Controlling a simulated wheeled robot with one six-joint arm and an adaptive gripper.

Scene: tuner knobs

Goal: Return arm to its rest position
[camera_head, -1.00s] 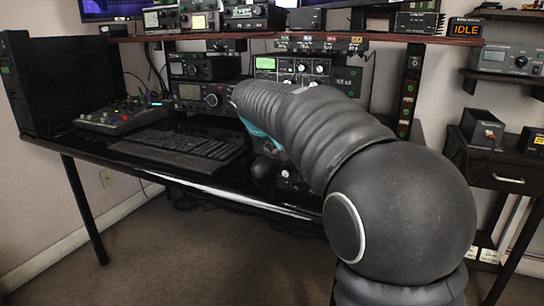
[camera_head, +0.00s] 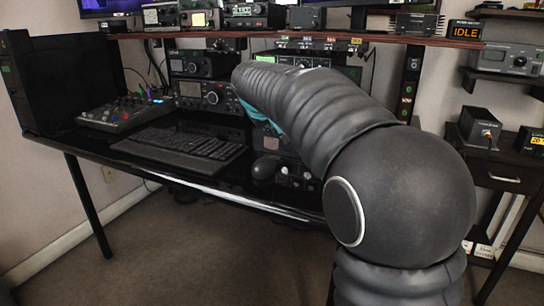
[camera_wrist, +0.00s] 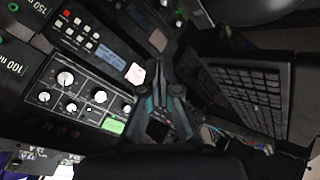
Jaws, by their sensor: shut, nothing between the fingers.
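My arm crosses the right half of the head view, its forearm reaching over the desk (camera_head: 215,187) toward the radios. My gripper (camera_wrist: 166,84) shows in the middle of the wrist view. Its dark fingers are together with nothing between them. In the head view it is mostly hidden behind the forearm. A tuner panel (camera_wrist: 84,97) with several white knobs and a small green screen lies left of the gripper in the wrist view. Whether the gripper touches anything there cannot be told for certain.
A black keyboard (camera_head: 182,149) and a mixer (camera_head: 125,113) sit on the desk's left part. Radios stand under and on the shelf (camera_head: 215,35). A dark tower (camera_head: 62,85) stands at the left. A drawer stand (camera_head: 500,178) is at the right. The floor before the desk is clear.

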